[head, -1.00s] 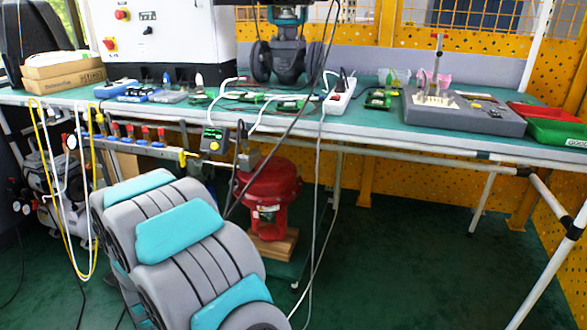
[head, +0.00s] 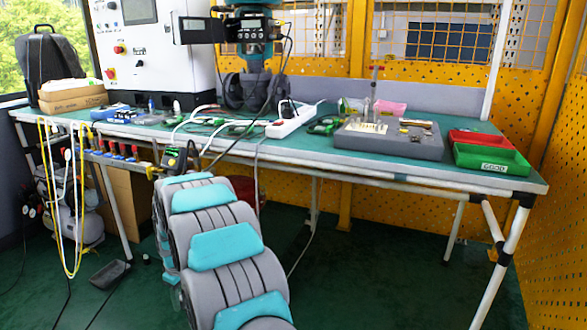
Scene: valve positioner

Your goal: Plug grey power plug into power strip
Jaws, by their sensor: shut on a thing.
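The white power strip (head: 292,121) lies near the middle of the green-topped workbench (head: 390,161), slanting away from the front edge. A dark plug or cable end (head: 287,107) stands at the strip; I cannot tell how it is seated. A pale cable (head: 257,158) hangs from beside the strip over the bench edge. I cannot make out the grey power plug. My arm's grey and teal links rise from the bottom centre toward the bench's front edge.
A teal and grey valve assembly (head: 250,89) stands behind the strip. Right of the strip are a grey fixture (head: 388,142) and a green bin (head: 490,158). Cables and boards crowd the left; floor at right is clear.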

